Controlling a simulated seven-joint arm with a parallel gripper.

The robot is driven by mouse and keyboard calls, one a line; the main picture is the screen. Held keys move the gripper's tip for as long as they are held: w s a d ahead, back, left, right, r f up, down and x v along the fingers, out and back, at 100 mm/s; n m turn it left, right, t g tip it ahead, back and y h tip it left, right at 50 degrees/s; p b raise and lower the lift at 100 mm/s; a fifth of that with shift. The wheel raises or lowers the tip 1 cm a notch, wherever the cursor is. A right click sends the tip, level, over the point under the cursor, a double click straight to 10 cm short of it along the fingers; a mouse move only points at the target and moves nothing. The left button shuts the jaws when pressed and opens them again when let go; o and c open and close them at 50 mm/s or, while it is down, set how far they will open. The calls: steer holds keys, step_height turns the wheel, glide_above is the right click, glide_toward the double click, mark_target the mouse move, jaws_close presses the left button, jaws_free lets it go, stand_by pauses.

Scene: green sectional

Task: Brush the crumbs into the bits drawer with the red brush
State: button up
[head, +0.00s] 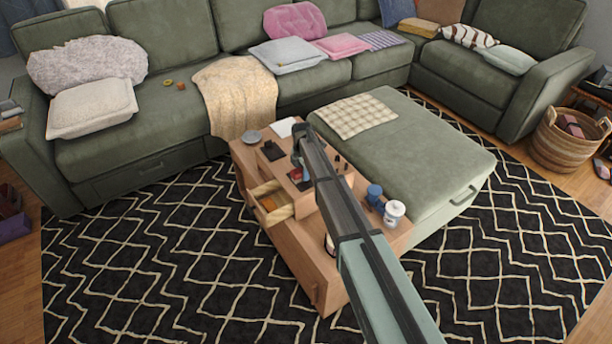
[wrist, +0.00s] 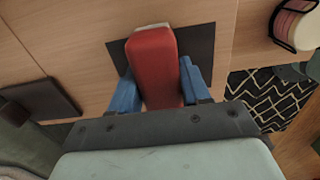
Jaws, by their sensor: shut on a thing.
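My gripper (wrist: 155,85) is shut on the red brush (wrist: 155,60), with a blue finger on each side of it. A pale edge shows at the brush's far end. The brush is over a dark flat mat (wrist: 195,42) on the wooden table; I cannot tell whether it touches. In the head view the red brush (head: 296,174) shows small beside my arm, low over the coffee table (head: 310,255). An open drawer (head: 262,188) with something orange in it juts from the table's left side. I cannot make out any crumbs; my arm hides part of the tabletop.
A dark flat object (head: 272,151) and a grey dish (head: 252,136) are at the table's far end. A blue object (head: 374,194) and a white mug-like container (head: 394,212) stand right of my arm. The green ottoman (head: 430,150) adjoins the table. The patterned rug is clear at left.

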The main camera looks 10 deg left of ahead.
steer(key=w+a, duration=0.3)
steer(key=shift+w+a, duration=0.25)
steer(key=shift+w+a+r, duration=0.1)
steer(key=shift+r, duration=0.05)
step_height(320, 180, up, 8)
stand_by(0.5)
stand_by(0.3)
